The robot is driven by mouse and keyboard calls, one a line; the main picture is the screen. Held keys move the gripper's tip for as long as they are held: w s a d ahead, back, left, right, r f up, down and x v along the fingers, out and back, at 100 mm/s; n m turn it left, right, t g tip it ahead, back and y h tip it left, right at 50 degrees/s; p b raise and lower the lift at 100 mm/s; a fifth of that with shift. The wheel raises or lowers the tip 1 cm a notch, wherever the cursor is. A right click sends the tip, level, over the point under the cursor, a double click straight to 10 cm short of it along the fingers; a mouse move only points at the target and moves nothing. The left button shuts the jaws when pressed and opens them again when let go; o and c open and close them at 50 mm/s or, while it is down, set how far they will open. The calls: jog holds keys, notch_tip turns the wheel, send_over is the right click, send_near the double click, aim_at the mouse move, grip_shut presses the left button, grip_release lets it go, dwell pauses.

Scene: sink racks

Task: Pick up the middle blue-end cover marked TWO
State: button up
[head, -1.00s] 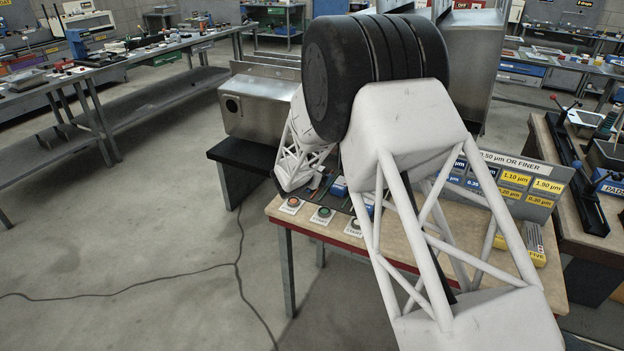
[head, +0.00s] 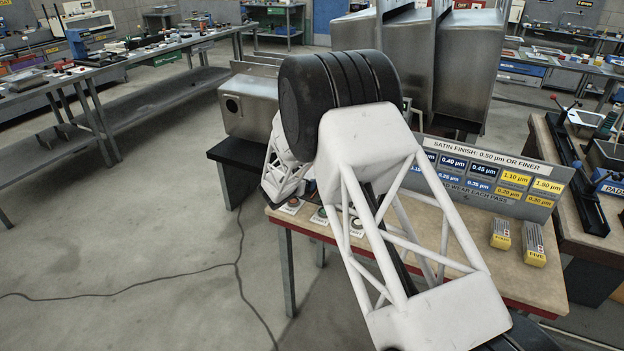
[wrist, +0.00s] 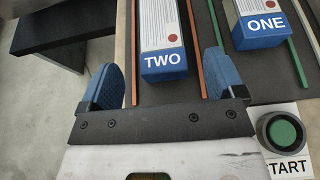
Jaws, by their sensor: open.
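The cover marked TWO (wrist: 163,40) lies at the top middle of the wrist view, a white-topped block with a blue end facing my gripper. My gripper (wrist: 168,88) is open and empty. Its two blue fingers stand to the left and right below the cover, and the blue end lies just beyond and between them. I cannot tell their height above it. The cover marked ONE (wrist: 260,25) lies to the right, past an orange strip. In the head view my arm hides the covers and the gripper.
Orange and green strips (wrist: 203,50) run along the dark mat beside the covers. A green START button (wrist: 284,133) is at the right. In the head view, two yellow boxes (head: 534,244) and a sign panel (head: 490,178) stand on the bench's right part.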

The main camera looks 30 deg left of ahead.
aim_at(309, 178)
jog(key=shift+w+f, duration=0.3)
jog(key=shift+w, duration=0.25)
jog(key=shift+w, duration=0.15)
jog(key=shift+x, duration=2.5)
jog(key=shift+f, duration=0.1)
jog(key=c, duration=1.1)
jog(key=shift+r, duration=0.85)
notch_tip(309, 178, up, 2)
jog(key=shift+r, duration=0.1)
jog(key=s+d, duration=0.3)
jog(key=s, duration=0.1)
jog(key=s+d, duration=0.3)
jog(key=s, duration=0.1)
jog(key=s+d+r, duration=0.1)
jog(key=s+d, duration=0.2)
jog(key=s, duration=0.2)
jog(key=shift+d, duration=0.3)
